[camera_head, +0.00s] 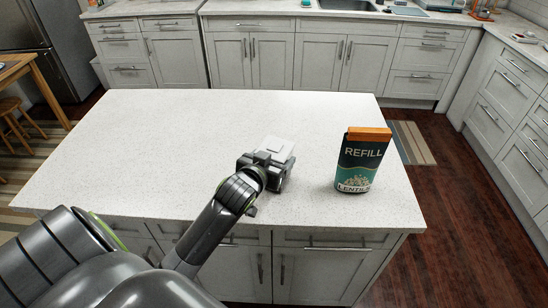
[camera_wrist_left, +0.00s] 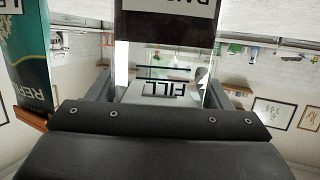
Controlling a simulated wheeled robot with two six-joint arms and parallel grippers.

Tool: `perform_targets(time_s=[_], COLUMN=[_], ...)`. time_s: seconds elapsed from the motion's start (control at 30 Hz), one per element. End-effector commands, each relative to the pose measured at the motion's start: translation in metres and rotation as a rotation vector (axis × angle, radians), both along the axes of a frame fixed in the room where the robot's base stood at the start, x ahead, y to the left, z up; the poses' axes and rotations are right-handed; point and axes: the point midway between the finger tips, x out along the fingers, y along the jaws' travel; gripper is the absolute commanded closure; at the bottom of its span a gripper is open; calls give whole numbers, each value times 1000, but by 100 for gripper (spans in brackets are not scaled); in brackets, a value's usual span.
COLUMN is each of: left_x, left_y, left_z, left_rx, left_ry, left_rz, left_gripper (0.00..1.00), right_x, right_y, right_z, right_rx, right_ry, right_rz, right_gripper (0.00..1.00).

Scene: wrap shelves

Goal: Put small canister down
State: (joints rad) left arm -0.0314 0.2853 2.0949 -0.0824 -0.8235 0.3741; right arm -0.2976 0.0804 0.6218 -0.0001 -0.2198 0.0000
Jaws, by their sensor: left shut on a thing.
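My left gripper (camera_head: 276,165) is shut on the small canister (camera_head: 279,147) over the front middle of the island worktop. In the head view, only a pale top part of the canister shows; the gripper hides the rest. In the left wrist view, which is upside down, the canister (camera_wrist_left: 166,30) shows between the fingers, with a dark band and the letters "FILL" on a pale part. I cannot tell whether its base touches the worktop. My right gripper is not in view.
A teal lentils container (camera_head: 361,162) with an orange lid stands upright on the worktop, right of my gripper and apart from it. It also shows at the left of the wrist view (camera_wrist_left: 30,55). The island worktop (camera_head: 160,140) is otherwise clear. Its right edge is just beyond the container.

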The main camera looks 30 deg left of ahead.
Motion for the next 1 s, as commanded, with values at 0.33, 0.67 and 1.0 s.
perform_targets(time_s=[0.33,0.67,1.0], left_x=[0,0,-17], left_y=[0,0,-3], left_z=[-3,-2,5], left_rx=[0,0,0], left_ry=[0,0,0], left_rz=[0,0,0], left_gripper=[25,6,6], right_x=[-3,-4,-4], right_y=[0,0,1], right_z=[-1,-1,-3], right_rx=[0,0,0], right_ry=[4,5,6], right_rz=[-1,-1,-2], right_gripper=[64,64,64])
